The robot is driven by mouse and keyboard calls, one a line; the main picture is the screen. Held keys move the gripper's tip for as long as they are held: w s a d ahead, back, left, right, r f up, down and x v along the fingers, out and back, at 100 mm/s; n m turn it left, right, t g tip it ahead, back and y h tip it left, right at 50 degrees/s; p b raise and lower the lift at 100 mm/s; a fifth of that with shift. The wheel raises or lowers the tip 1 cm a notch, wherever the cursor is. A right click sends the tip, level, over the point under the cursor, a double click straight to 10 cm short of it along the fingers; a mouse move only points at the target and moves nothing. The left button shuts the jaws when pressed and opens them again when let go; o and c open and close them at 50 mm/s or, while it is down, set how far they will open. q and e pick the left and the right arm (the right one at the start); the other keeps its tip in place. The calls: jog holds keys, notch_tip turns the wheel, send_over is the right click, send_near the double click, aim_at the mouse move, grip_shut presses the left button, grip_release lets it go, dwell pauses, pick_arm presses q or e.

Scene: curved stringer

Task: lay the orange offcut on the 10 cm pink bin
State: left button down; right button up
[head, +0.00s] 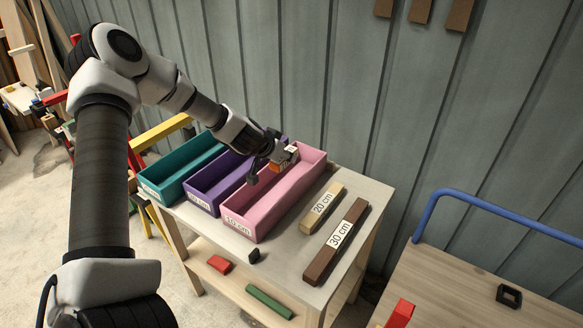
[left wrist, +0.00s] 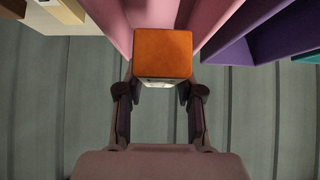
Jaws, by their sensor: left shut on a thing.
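The orange offcut (head: 278,167) is a small block held by my left gripper (head: 272,162) over the far left part of the pink bin (head: 262,224). The pink bin is a long open box with a 10 cm label on its near end. In the left wrist view the orange offcut (left wrist: 162,52) sits between the two fingers of the left gripper (left wrist: 160,88), with the pink bin (left wrist: 210,18) behind it. I cannot tell whether the offcut touches the bin. My right gripper is not in view.
A purple bin (head: 202,203) and a teal bin (head: 160,190) stand left of the pink one on the small table (head: 285,262). A tan 20 cm bar (head: 322,208) and a brown 30 cm bar (head: 337,240) lie to its right. A grey wall (head: 350,90) stands close behind.

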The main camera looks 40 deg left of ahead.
aim_at(290, 182)
pick_arm(q)
jog(key=f+b, duration=0.4)
jog(key=f, duration=0.1)
jog(key=shift+s+d, duration=0.35)
jog(key=f+b, duration=0.1)
jog(key=f, duration=0.1)
jog(key=f+b, duration=0.2)
jog(key=shift+w+a+f, duration=0.15)
jog(key=shift+a+f, duration=0.05)
jog(key=shift+d+r, duration=0.1)
jog(key=shift+r, duration=0.1)
jog(key=shift+f, duration=0.15)
jog(key=c, duration=0.7)
grip_release()
